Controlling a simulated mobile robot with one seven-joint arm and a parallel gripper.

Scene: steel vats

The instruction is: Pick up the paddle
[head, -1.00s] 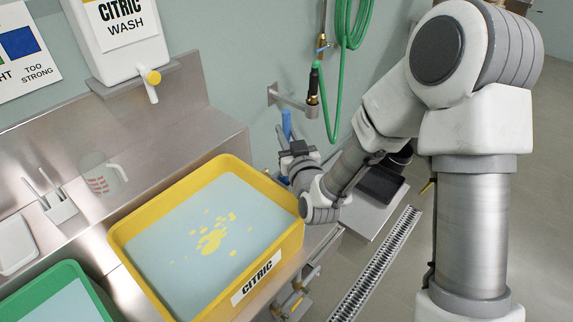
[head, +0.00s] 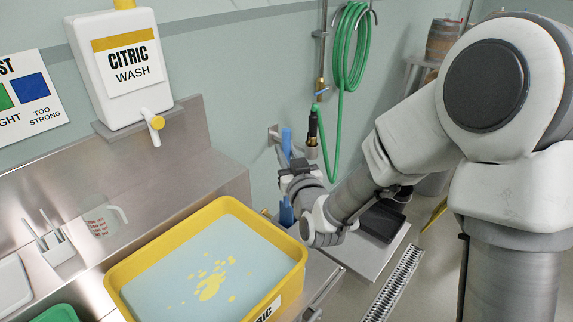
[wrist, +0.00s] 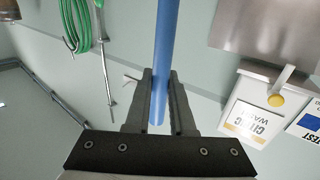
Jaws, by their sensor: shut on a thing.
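The paddle shows as a blue shaft (wrist: 161,60) in the wrist view, running between the two fingers of my gripper (wrist: 159,100). The fingers are shut on it. In the head view my gripper (head: 296,168) is beside the wall, to the right of the yellow tub. Blue parts of the paddle (head: 286,142) show above my gripper and below it (head: 286,212), so the paddle is roughly upright. The lower end of the paddle is partly hidden by the tub rim and my arm.
A yellow tub (head: 122,270) of pale liquid with yellow patches stands on the steel counter. A citric wash jug (head: 125,70) sits on a shelf above. A measuring jug (head: 100,222) stands behind. A green hose (head: 349,60) hangs on the wall near my arm.

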